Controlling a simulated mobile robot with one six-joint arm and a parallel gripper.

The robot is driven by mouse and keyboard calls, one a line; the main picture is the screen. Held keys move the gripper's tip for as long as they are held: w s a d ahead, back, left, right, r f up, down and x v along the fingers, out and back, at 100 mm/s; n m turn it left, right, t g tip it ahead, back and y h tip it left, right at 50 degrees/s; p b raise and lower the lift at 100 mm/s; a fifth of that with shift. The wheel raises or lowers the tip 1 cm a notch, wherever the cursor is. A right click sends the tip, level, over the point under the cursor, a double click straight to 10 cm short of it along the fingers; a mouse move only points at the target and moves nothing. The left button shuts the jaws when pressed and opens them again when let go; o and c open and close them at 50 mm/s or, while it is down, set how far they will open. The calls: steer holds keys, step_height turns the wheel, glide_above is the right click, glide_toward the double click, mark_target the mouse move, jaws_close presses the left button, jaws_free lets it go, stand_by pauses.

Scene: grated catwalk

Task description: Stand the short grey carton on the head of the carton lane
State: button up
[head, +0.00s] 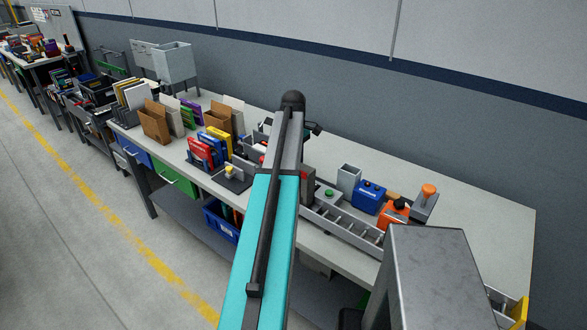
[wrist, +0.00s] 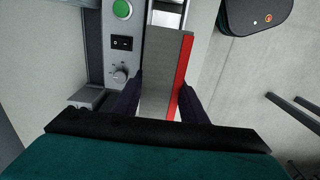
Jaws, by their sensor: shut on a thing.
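In the wrist view, my gripper (wrist: 158,98) is shut on a grey carton (wrist: 158,70) with a red strip along its right side. The dark fingers press on its left and right sides. The lower end of the carton is hidden by my wrist. In the head view, my arm hides most of the gripper; a grey and red patch beside the arm may be this carton. The carton lane (head: 345,228), a grey channel with cross bars, runs along the bench front, right of my arm. I cannot tell whether the carton touches anything below.
A green button (head: 328,193) on a grey box stands by the lane; it also shows in the wrist view (wrist: 122,9). Blue (head: 369,197) and orange (head: 395,212) items stand behind the lane. Folders and bins crowd the bench's left. The bench's back right is clear.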

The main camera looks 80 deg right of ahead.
steer(key=o, duration=1.8)
steer(key=shift+r, duration=0.1)
steer(key=shift+r+p, duration=2.4)
steer(key=shift+r, duration=1.45)
